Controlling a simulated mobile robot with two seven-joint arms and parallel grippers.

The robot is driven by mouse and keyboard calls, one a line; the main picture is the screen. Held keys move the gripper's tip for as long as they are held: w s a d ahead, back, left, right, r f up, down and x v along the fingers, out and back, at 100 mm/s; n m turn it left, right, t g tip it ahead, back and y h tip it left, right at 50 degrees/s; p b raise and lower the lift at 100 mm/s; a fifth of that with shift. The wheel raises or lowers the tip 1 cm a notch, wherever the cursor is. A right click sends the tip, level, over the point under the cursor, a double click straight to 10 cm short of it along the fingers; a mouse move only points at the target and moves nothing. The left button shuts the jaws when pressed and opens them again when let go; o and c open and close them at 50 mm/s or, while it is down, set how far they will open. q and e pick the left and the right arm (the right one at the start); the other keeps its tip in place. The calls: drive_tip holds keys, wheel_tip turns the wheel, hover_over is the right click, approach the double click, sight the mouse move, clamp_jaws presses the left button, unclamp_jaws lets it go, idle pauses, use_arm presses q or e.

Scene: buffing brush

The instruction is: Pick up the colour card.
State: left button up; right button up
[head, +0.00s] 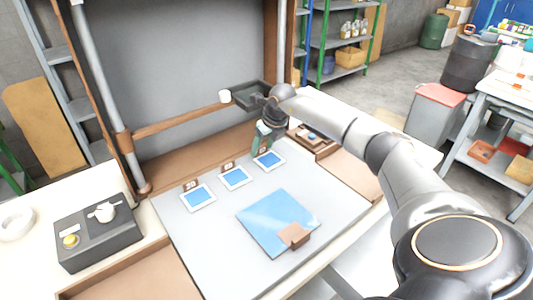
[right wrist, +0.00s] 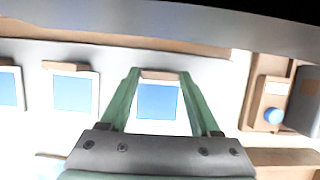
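Three white-framed colour cards with blue faces lie in a row on the grey work surface: the left card (head: 198,198), the middle card (head: 235,178) and the right card (head: 269,160). Each has a small brown tag block behind it. My right gripper (head: 262,137) is just behind the right card in the head view. In the right wrist view, the green fingers of my right gripper (right wrist: 160,76) are apart, with the right card (right wrist: 158,100) showing between them. The middle card (right wrist: 75,92) is to its left. Contact with the card cannot be told. My left gripper is not in view.
A large blue panel (head: 272,222) with a brown block (head: 294,235) lies in front of the cards. A dark box (head: 98,236) with a yellow button stands at the left. A wooden tray (head: 313,140) with a blue knob (right wrist: 273,116) is right of the cards.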

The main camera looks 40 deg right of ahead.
drive_tip(key=c, duration=0.9)
drive_tip(key=shift+r, duration=0.2)
